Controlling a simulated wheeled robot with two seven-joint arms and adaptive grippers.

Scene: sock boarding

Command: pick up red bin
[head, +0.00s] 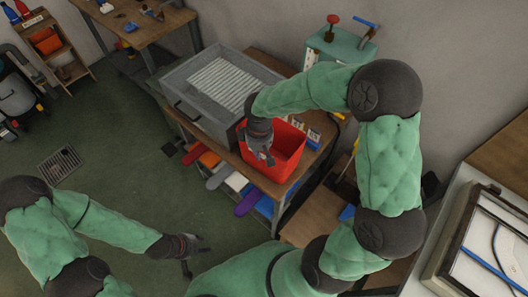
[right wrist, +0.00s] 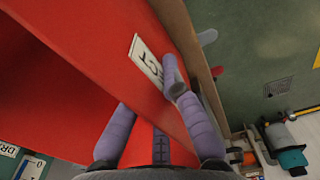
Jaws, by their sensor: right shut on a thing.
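The red bin (head: 286,150) stands on the wooden bench, to the right of a grey metal box. My right gripper (head: 262,150) is at the bin's near left wall. In the right wrist view its purple fingers (right wrist: 155,115) are shut on the red bin (right wrist: 80,55), with the wall between them. A white label with dark letters, partly hidden by a finger, shows on that wall. My left gripper (head: 192,247) is low over the green floor at the lower left, away from the bench. Its fingers look spread and hold nothing that I can see.
The grey metal box (head: 182,90) with a slatted top sits beside the bin on the bench (head: 259,176). Coloured sock boards (head: 236,181) lie on the shelf below. A green machine (head: 340,48) stands behind. The floor (head: 120,150) at left is largely clear.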

